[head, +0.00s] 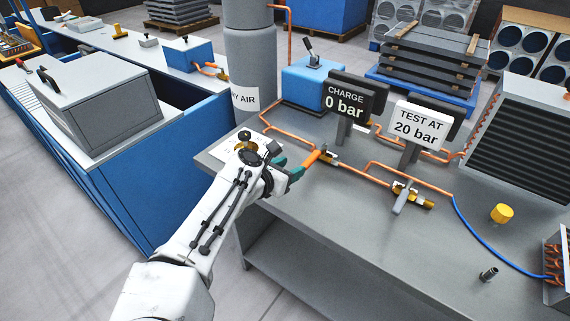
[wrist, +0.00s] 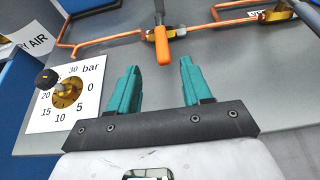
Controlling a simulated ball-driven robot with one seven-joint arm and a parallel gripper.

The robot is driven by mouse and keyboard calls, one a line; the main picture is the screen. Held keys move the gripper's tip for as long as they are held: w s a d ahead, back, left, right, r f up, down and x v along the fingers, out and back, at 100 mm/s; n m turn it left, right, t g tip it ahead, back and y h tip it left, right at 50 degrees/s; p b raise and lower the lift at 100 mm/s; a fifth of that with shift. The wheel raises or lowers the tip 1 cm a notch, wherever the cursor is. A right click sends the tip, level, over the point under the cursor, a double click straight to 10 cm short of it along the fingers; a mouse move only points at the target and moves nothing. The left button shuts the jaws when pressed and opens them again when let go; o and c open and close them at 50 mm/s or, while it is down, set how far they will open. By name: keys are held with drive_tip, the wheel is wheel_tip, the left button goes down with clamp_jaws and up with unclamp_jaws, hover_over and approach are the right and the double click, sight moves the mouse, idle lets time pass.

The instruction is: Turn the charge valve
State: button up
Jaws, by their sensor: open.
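A white dial plate with a black knob (wrist: 47,78) lies left of my fingers. A second valve with a grey handle (head: 402,200) and the TEST AT 20 bar sign (head: 418,125) stand to the right. A yellow cap (head: 502,213) is farther right. The bench front (head: 340,240) is clear.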

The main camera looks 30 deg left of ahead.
drive_tip(key=shift+v, duration=0.8)
